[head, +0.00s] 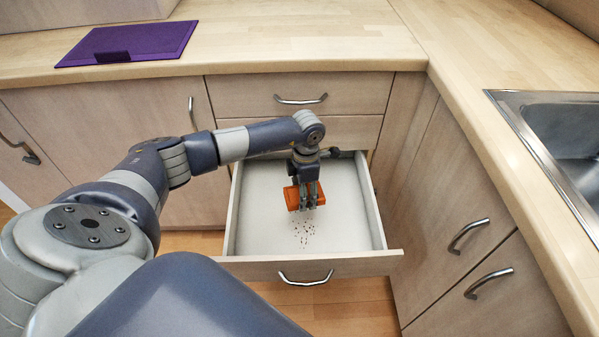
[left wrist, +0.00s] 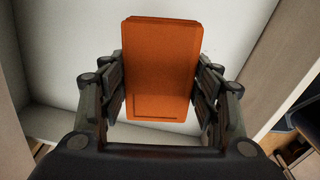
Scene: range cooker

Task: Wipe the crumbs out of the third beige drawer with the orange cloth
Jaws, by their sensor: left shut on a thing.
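The orange cloth (head: 292,197) is a folded block, held inside the open drawer (head: 262,225). My left gripper (head: 308,203) is shut on it and points down over the drawer floor, behind the crumbs. In the left wrist view the cloth (left wrist: 160,70) sits between the two fingers of my left gripper (left wrist: 160,95). I cannot tell whether the cloth touches the drawer floor. The dark crumbs (head: 304,233) lie scattered on the pale floor near the drawer's front middle. They do not show in the left wrist view. My right gripper is not in view.
Closed drawers (head: 300,95) with metal handles sit above the open one. Cupboards stand at both sides, and the right cupboard front (head: 450,215) is close to the open drawer. A purple mat (head: 150,40) lies on the worktop. A sink (head: 565,135) is at the right.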

